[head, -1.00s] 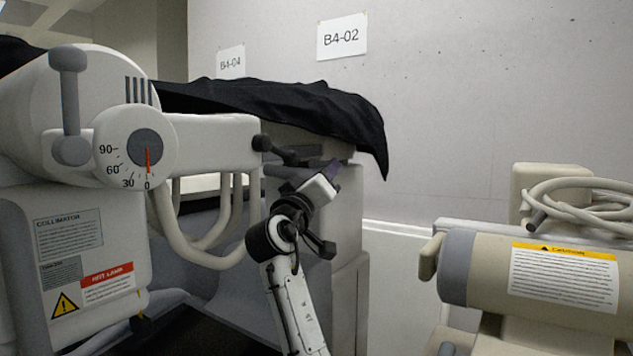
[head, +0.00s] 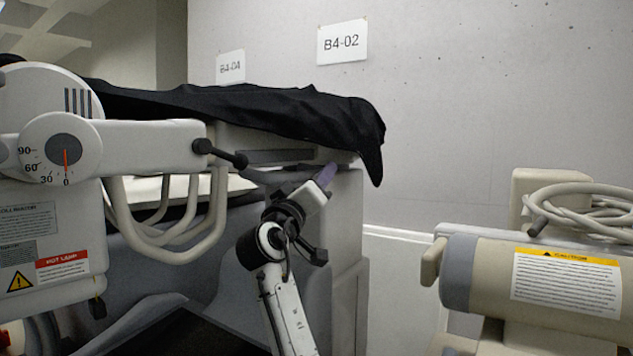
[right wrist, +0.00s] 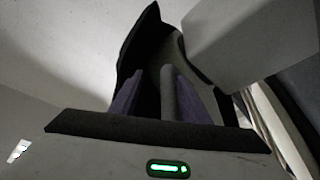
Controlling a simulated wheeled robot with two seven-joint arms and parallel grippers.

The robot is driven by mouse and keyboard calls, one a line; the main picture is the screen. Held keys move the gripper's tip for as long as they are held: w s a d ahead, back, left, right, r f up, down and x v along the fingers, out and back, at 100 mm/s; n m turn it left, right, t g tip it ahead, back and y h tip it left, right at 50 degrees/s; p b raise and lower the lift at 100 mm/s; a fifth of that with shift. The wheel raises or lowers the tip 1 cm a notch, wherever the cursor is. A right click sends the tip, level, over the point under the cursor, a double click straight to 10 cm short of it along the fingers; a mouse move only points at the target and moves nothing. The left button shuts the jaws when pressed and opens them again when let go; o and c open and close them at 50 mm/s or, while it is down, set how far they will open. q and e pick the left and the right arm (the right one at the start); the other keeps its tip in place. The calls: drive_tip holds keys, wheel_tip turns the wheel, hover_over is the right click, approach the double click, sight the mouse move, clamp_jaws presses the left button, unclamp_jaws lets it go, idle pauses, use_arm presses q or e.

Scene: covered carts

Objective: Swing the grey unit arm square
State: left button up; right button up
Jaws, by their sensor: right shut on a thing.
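The grey unit arm (head: 150,145) reaches in from the left in the head view. Its round dial (head: 65,150) points at 0. A dark handle bar (head: 225,153) with a ball end juts from the arm's tip toward my right gripper (head: 326,177). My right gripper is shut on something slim. In the right wrist view the purple fingers (right wrist: 152,95) stand close together with a grey and black sliver between them. The held part is mostly hidden, and its join with the bar cannot be made out. My left gripper is not in view.
A black cover (head: 270,112) drapes the cart, its corner hanging just right of my right gripper; it also rises behind the fingers in the right wrist view (right wrist: 140,40). Looped hoses (head: 165,250) hang below the unit arm. A beige unit (head: 490,275) with coiled cable stands right.

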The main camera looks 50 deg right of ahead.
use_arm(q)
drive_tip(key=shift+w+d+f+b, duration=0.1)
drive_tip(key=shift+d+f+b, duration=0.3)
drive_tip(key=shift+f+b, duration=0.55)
use_arm(e)
drive_tip(key=v, duration=1)
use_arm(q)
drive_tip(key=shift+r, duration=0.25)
use_arm(e)
drive_tip(key=shift+a+f, duration=0.1)
